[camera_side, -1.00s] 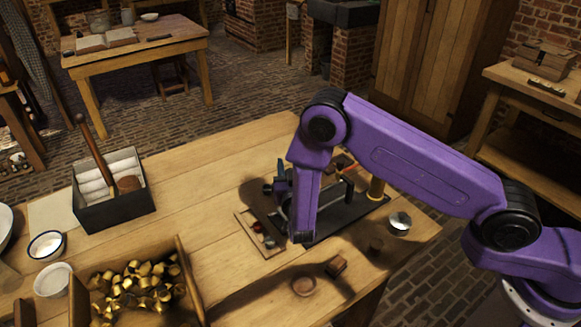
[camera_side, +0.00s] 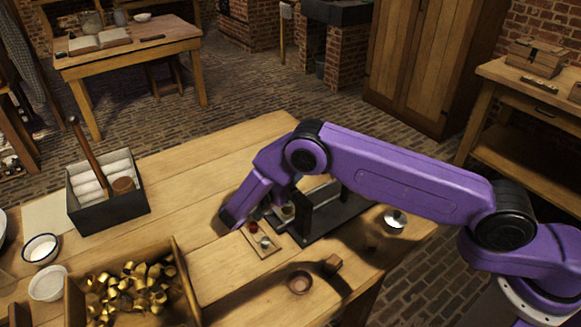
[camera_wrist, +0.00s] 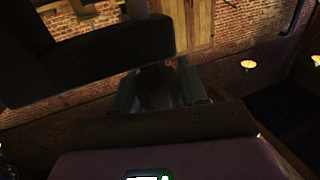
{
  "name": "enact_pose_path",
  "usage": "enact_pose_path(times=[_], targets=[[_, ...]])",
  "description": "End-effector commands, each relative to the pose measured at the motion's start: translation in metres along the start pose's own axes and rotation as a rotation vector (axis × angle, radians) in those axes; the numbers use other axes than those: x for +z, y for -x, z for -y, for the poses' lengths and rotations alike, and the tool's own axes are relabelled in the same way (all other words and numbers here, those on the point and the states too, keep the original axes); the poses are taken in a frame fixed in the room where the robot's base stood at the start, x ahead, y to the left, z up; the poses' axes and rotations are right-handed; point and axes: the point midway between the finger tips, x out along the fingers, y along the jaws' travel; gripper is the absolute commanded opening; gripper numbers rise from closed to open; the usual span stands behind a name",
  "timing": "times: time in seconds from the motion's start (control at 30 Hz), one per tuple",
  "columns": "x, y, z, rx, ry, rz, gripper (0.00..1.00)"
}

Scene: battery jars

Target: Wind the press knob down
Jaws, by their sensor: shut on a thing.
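The press is a black upright frame (camera_side: 301,213) on a long dark base plate (camera_side: 337,222) near the table's far right. My gripper shows in the wrist view as teal fingers (camera_wrist: 158,90), closed around a dark, dim knob (camera_wrist: 157,76). The press's black bar (camera_wrist: 95,58) crosses the upper left of that view. In the side view my tilted purple wrist and forearm hide most of the fingers and the knob. The knob's height on its screw cannot be told.
A small wooden tray (camera_side: 272,253) with a red piece and a small jar lies left of the press. A brown dish (camera_side: 299,282), a wooden block (camera_side: 332,264) and a metal-topped jar (camera_side: 395,219) stand nearby. A crate of brass pieces (camera_side: 181,278) is at front left.

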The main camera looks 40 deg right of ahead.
Motion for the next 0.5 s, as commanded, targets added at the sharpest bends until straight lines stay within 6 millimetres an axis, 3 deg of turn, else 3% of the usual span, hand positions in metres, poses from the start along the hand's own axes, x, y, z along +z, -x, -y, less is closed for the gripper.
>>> enact_pose_path(times=[0.5], targets=[[-0.0004, 0.0011, -0.0021, 0.09, 0.001, -0.002, 0.12]])
